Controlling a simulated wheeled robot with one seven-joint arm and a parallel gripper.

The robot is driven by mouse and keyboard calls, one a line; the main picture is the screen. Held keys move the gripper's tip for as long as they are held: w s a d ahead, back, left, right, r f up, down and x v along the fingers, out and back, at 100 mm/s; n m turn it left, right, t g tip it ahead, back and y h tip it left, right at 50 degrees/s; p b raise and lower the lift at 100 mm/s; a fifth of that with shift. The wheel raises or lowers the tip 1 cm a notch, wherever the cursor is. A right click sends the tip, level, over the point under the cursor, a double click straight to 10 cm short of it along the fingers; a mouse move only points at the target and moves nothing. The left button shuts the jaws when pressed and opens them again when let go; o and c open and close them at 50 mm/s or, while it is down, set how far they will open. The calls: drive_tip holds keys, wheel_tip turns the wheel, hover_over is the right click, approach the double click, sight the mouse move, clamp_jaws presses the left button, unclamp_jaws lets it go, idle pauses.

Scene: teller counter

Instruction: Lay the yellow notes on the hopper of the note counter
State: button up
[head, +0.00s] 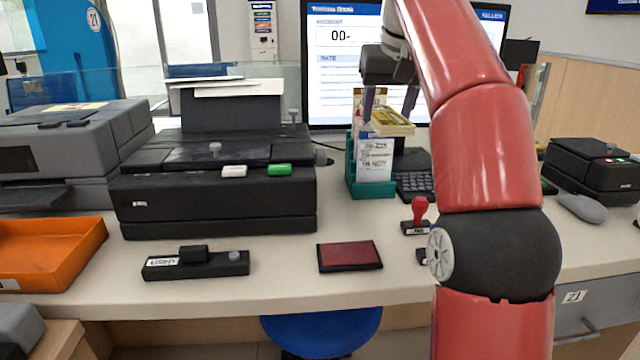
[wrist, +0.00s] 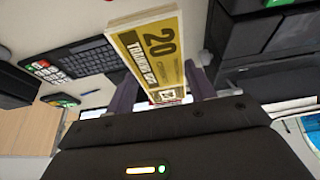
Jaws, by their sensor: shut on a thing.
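My gripper (head: 389,104) is shut on the yellow notes (head: 392,122), a flat bundle, in front of the monitor and above the teal leaflet holder. In the wrist view the notes (wrist: 155,52) show a "20" and stick out from between the dark fingers (wrist: 162,95). The large black machine (head: 215,200), with white and green buttons, looks to be the note counter. It stands left of my gripper, its upright back part (head: 230,115) looking like the hopper. Pale paper (head: 225,86) shows at the top of that part.
The teal leaflet holder (head: 372,188) stands just below the notes. A red-handled stamp (head: 419,212), a red ink pad (head: 350,256) and a black stapler-like device (head: 195,264) lie along the front. An orange tray (head: 50,255) and grey printer (head: 70,150) are at left. A monitor (head: 335,75) stands behind.

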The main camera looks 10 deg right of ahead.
sight(376, 217)
drive_tip(key=shift+w+f, duration=0.1)
drive_tip(key=shift+f, duration=0.3)
wheel_tip(376, 217, down, 19)
drive_tip(key=b, duration=0.7)
drive_tip(key=shift+b, duration=0.4)
drive_tip(key=shift+f, duration=0.1)
drive_tip(key=o, duration=1)
